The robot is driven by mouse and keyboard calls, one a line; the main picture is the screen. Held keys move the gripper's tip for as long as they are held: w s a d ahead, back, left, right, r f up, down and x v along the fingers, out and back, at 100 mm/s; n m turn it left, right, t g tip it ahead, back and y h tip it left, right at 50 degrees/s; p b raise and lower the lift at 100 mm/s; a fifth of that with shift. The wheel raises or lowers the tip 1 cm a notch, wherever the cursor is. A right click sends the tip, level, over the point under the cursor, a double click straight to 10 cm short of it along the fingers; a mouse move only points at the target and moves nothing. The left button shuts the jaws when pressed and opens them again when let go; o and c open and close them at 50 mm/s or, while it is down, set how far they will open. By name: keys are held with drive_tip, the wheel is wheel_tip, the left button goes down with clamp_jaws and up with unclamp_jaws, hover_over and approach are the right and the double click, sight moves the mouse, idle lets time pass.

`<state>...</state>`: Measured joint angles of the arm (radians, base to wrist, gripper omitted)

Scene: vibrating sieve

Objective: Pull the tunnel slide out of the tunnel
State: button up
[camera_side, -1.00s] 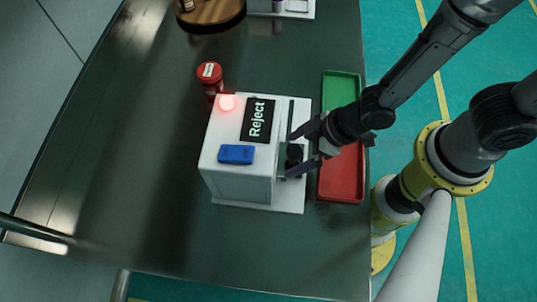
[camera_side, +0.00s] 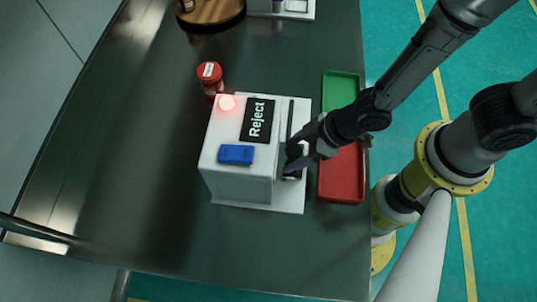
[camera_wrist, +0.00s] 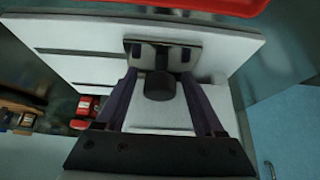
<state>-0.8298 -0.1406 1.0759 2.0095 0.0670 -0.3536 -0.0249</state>
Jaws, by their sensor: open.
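The tunnel is a white box machine (camera_side: 230,180) with a black "Reject" screen (camera_side: 258,120), a lit red lamp and a blue block on top. In the wrist view, a dark knob (camera_wrist: 160,86), apparently the tunnel slide's handle, sits in front of a dark plate (camera_wrist: 162,52) on the white machine. My gripper (camera_side: 291,163) is at the machine's right side. In the wrist view, my gripper (camera_wrist: 158,78) is open, with one finger on each side of the knob and small gaps visible. In the side view the gripper hides the knob.
A tray with a green part (camera_side: 341,88) and a red part (camera_side: 341,178) lies just right of the machine, under my wrist. A red-capped jar (camera_side: 210,76) stands behind the machine. A round wooden board (camera_side: 210,12) is at the back. The table's left and front are clear.

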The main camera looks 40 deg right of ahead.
drive_tip(key=shift+w+d, duration=0.1)
drive_tip(key=shift+w+d, duration=4.75)
drive_tip(key=o, duration=0.5)
drive_tip(key=shift+v, duration=4.5)
